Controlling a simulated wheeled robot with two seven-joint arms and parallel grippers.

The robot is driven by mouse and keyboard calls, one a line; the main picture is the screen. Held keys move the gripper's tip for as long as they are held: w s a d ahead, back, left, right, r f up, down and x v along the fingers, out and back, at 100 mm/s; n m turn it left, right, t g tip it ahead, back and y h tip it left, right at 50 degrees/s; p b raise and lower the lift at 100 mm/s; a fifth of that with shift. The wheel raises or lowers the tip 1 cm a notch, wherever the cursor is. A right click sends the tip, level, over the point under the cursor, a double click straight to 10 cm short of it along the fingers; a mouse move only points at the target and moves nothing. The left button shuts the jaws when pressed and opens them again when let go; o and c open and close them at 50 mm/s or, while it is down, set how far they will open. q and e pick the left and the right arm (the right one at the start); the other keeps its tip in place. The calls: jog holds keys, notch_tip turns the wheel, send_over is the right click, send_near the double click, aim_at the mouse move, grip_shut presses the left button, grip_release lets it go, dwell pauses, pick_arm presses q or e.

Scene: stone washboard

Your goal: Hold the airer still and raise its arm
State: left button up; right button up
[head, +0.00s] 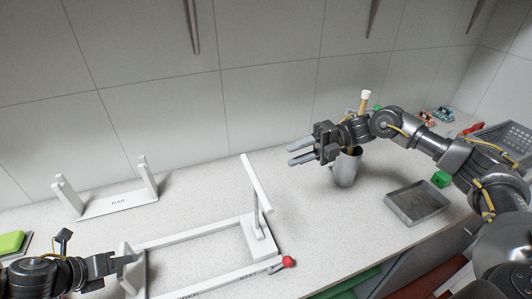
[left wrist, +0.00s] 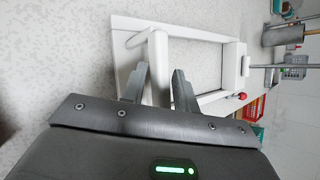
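The white airer (head: 190,238) lies on the counter as a rectangular frame. Its white arm (head: 256,180) stands tilted at the right end, leaning up and left. A grey rod beside it meets the frame's right block. A red knob (head: 288,262) sits by the front right corner, near the word STAY. My left gripper (head: 128,259) is at the frame's left end. In the left wrist view its fingers (left wrist: 160,75) are apart, on either side of a white upright post (left wrist: 158,52); contact cannot be told. My right gripper (head: 302,150) is open and empty above the counter, right of the arm.
A white two-post holder (head: 118,204) stands at the back left. A green block (head: 11,242) lies far left.

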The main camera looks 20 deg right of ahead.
pick_arm(q)
jog(key=o, duration=0.5)
jog(key=shift+f, duration=0.15)
jog(key=shift+a+r, duration=0.1)
jog(key=shift+r, duration=0.1)
jog(key=v, duration=1.1)
jog(key=shift+s+a, duration=0.2)
jog(key=shift+r, duration=0.1)
